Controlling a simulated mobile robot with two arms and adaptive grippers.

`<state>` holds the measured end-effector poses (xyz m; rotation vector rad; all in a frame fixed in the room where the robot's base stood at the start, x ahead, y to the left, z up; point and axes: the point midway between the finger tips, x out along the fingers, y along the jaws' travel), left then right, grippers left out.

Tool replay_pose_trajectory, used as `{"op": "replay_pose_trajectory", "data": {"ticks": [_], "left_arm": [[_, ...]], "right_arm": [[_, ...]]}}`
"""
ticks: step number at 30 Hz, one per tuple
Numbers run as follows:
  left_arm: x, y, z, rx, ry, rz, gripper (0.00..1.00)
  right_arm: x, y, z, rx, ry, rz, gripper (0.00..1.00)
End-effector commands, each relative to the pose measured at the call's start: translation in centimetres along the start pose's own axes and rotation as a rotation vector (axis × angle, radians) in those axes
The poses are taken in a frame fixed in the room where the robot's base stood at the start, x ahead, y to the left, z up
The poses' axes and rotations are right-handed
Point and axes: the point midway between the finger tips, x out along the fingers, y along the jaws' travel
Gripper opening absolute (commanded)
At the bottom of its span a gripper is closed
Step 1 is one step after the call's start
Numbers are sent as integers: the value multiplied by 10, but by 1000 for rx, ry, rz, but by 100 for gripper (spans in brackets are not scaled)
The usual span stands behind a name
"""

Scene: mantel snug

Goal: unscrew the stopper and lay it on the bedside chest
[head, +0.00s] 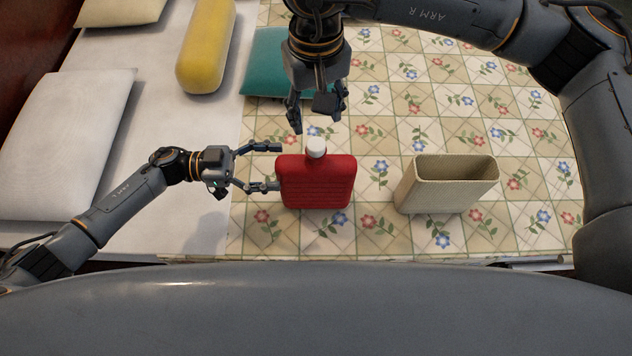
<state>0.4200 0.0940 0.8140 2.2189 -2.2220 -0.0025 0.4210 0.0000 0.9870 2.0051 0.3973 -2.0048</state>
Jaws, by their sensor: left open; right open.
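A red ribbed hot-water bottle (318,183) stands upright on the floral quilt, with a white stopper (316,147) in its neck at the top. My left gripper (279,168) is open at the bottle's left side, its fingers pointing right; whether they touch the bottle I cannot tell. My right gripper (318,122) is open and empty just above the stopper in the picture, its fingers pointing down towards it, apart from it. I cannot make out a bedside chest in this view.
A beige open-topped holder (447,186) stands on the floral quilt (520,130) to the right of the bottle. A teal cushion (262,65), a yellow bolster (206,45) and white pillows (65,140) lie further back and left. Quilt between bottle and holder is clear.

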Motion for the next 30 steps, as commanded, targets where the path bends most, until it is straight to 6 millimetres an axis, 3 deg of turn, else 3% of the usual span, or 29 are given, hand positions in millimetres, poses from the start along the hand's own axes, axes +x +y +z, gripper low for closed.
{"op": "replay_pose_trajectory", "data": {"ticks": [6,12,25,30], "left_arm": [[43,0,-1,1,3,1,74],[68,0,0,1,1,0,74],[76,0,0,1,0,-1,74],[76,0,0,1,0,-1,39]], "right_arm": [[0,0,0,0,-1,-2,51],[0,-1,0,0,-1,-2,51],[0,-1,0,0,-1,-3,51],[0,-1,0,0,-1,-3,51]]}}
